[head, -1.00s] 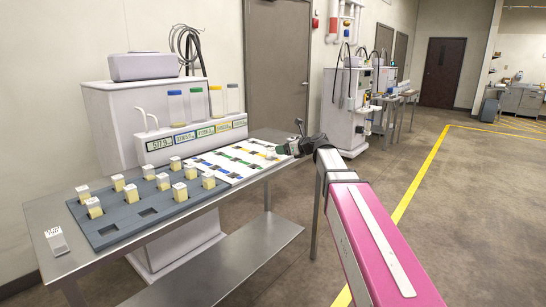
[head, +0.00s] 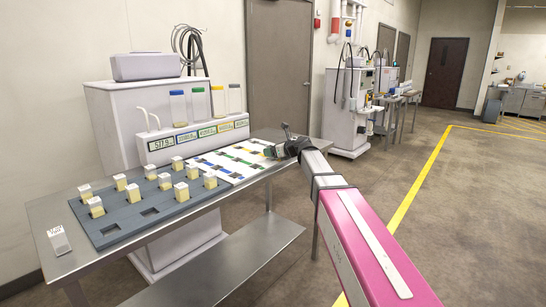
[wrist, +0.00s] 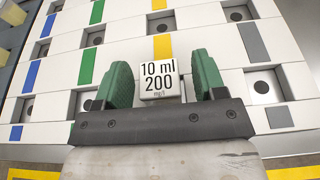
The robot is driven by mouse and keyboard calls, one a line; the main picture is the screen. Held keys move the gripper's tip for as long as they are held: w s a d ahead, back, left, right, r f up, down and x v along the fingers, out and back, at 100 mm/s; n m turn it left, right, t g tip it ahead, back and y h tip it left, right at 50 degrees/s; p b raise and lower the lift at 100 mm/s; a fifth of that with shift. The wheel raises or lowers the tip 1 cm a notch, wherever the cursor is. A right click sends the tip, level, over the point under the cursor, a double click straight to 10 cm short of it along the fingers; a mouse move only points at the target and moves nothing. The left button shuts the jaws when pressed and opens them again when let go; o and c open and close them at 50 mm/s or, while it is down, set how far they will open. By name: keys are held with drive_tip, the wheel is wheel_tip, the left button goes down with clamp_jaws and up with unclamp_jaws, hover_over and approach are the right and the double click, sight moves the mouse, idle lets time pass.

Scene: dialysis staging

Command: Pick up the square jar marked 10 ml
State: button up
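The square jar marked 10 ml (wrist: 160,80) stands on the white board in the wrist view. Its white top reads "10 ml 200 mg/l" and faces the camera. My gripper (wrist: 163,82) has green fingers on either side of the jar, with a narrow gap showing at each side, so it looks open around it. In the head view my gripper (head: 276,151) is low over the far right end of the white board (head: 222,178). The jar cannot be made out there; my gripper seems to hide it.
A grey rack (head: 130,223) with several pale yellow square jars (head: 121,182) stands left on the metal table (head: 50,208). A lone labelled block (head: 59,240) lies at the table's front left. A white machine (head: 115,120) with coloured-cap bottles stands behind. Board slots near my gripper look empty.

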drive_tip(key=c, duration=0.9)
drive_tip(key=shift+o, duration=0.2)
drive_tip(key=shift+r, duration=0.1)
